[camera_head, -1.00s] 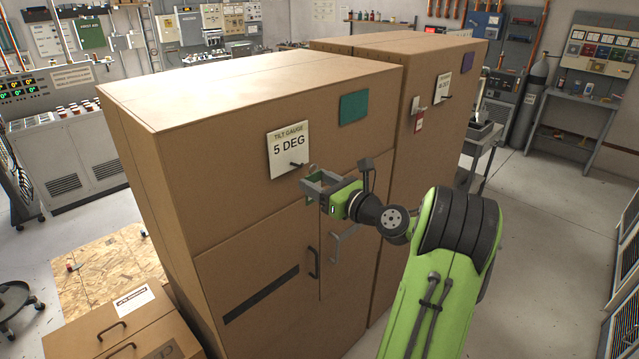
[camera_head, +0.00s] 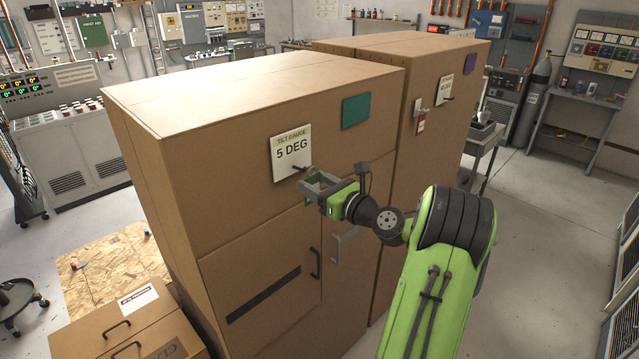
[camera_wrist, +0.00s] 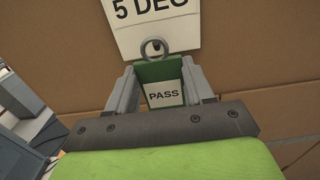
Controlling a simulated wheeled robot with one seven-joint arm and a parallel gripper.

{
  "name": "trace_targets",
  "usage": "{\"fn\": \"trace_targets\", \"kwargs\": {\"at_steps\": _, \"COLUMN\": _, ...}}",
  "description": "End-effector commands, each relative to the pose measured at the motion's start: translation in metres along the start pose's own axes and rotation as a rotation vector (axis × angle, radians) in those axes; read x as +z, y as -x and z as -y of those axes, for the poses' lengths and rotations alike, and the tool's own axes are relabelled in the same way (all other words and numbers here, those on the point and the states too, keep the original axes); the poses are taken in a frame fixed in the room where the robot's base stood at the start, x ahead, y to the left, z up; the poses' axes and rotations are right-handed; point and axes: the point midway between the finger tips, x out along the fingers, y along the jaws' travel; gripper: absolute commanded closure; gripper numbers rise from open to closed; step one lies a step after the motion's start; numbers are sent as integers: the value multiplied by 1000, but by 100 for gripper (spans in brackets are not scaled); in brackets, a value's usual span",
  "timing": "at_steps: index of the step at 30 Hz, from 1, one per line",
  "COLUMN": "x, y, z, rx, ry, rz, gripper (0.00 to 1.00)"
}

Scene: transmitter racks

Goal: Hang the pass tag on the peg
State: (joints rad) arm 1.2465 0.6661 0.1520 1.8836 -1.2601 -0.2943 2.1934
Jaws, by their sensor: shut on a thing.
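My gripper (camera_head: 312,186) is shut on the green pass tag (camera_wrist: 157,72), which has a white PASS label and a grey ring (camera_wrist: 153,48) at its top. The tag hangs upright between the two fingers. The peg (camera_head: 299,168) sticks out from the lower part of the white TILT GAUGE 5 DEG card (camera_head: 291,148) on the cabinet front. In the wrist view the ring overlaps the card's lower edge, with a dark peg end (camera_wrist: 156,42) showing inside its outline. I cannot tell whether the ring is around the peg or only in front of it.
The tall brown cabinet (camera_head: 230,205) fills the middle, with a teal plate (camera_head: 356,111) right of the card and door handles (camera_head: 315,262) below. A second cabinet (camera_head: 440,115) with another card and a red-and-white tag (camera_head: 421,124) stands to the right. Floor at right is open.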

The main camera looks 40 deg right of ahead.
Motion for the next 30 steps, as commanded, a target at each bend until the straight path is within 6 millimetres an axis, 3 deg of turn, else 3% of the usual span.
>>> {"fn": "trace_targets", "kwargs": {"at_steps": 18, "x": 1, "y": -21, "z": 0, "rx": 0, "ry": -1, "rz": -1, "gripper": 77}}
{"fn": "trace_targets", "kwargs": {"at_steps": 30, "x": -1, "y": -23, "z": 0, "rx": 0, "ry": 0, "rz": 0, "gripper": 77}}
